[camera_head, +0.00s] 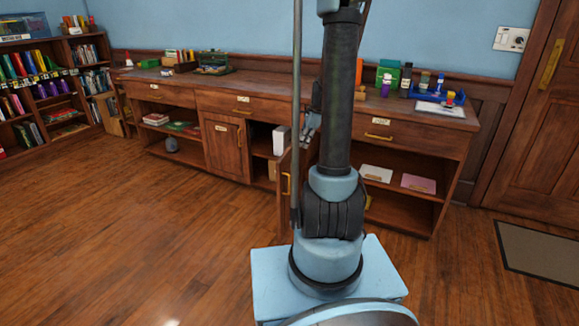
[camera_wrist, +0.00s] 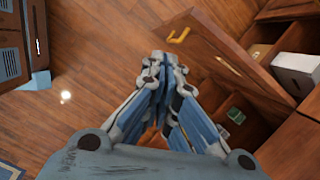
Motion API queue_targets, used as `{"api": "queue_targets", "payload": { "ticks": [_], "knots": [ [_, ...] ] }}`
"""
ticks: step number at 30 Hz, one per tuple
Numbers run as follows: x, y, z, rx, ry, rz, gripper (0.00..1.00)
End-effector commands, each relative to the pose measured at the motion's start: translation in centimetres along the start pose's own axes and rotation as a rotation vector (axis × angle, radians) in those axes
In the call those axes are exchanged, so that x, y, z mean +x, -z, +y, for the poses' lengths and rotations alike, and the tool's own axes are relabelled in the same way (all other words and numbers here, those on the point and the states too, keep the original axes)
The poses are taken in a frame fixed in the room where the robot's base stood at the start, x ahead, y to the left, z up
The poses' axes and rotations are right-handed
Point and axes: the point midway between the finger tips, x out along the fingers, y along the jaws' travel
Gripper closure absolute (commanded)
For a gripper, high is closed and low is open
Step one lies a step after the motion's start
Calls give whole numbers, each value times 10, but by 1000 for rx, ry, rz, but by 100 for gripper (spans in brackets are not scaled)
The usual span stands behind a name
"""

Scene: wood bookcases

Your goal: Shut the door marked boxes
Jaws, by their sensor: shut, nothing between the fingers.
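One wooden cabinet door (camera_head: 284,195) stands swung open under the long counter, partly behind my arm in the head view. The wrist view shows this door (camera_wrist: 235,62) with a yellow handle (camera_wrist: 179,36) and a small pale mark; I cannot read any wording. My gripper (camera_wrist: 164,68) is shut and empty, just left of the door's edge in the wrist view. I cannot tell whether it touches the door. In the head view my gripper (camera_head: 311,121) shows only partly beside my arm.
A second door (camera_head: 222,145) to the left is closed, with an unreadable label. Bottles and a blue tray (camera_head: 437,96) stand on the counter. The wood floor (camera_head: 130,230) at left is clear.

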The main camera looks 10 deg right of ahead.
Motion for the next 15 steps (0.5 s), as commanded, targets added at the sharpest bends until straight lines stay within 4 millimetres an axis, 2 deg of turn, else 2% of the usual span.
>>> {"api": "queue_targets", "payload": {
  "ticks": [1, 6, 9, 15],
  "knots": [
    [10, 7, -12, 49, 1, -8, 100],
    [38, 25, -39, 217, -1, -36, 100],
    [52, 32, -50, 290, -4, -49, 100],
    [67, 42, -60, 366, -7, -62, 100]
  ]
}}
